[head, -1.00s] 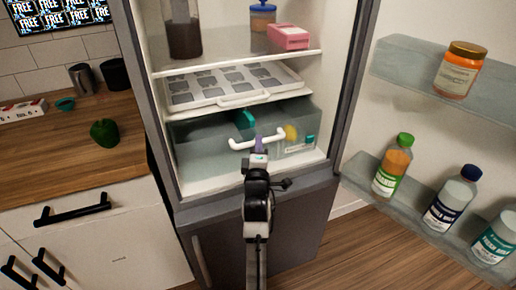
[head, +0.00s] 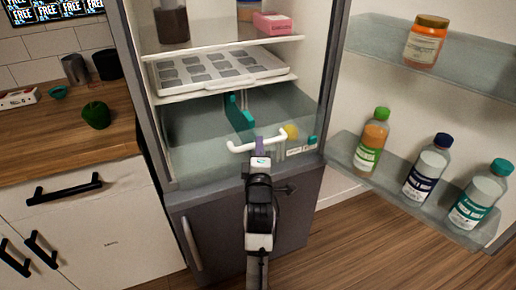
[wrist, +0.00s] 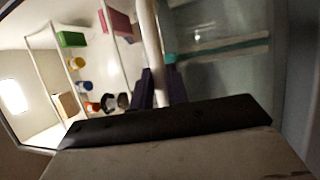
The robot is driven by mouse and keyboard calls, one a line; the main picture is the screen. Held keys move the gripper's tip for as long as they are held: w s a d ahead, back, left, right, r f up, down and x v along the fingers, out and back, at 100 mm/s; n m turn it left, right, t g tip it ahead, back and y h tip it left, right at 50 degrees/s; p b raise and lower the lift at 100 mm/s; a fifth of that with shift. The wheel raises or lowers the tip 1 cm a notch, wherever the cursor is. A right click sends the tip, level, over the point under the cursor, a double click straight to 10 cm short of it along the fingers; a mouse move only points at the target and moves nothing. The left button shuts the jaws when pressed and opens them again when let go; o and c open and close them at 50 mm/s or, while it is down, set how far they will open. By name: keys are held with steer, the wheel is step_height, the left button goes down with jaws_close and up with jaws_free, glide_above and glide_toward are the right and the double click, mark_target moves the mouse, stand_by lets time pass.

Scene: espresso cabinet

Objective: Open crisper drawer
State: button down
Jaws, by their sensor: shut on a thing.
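The crisper drawer (head: 195,150) is a clear, bluish bin at the bottom of the open fridge, with a white bar handle (head: 240,148) across its front. It is pulled part of the way out. A teal divider (head: 238,115) and a yellow round item (head: 291,131) show in it. My gripper (head: 260,148) is shut on the handle near its middle. In the wrist view, the purple fingers (wrist: 156,90) close around the white bar (wrist: 151,45), and the clear drawer lies to the right.
A white tray (head: 278,68) sits on the shelf above the drawer. The open fridge door at the right holds several bottles, among them an orange one (head: 371,145), and a jar (head: 427,42). A wooden counter with a green pepper (head: 96,115) stands at left.

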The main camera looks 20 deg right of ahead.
stand_by(0.3)
steer(key=c, duration=1.4)
jaws_free()
steer(key=shift+o, duration=0.2)
steer(key=b+v, duration=0.2)
steer(key=v, duration=1.1)
steer(key=shift+s, duration=0.4)
steer(key=shift+a, duration=0.15)
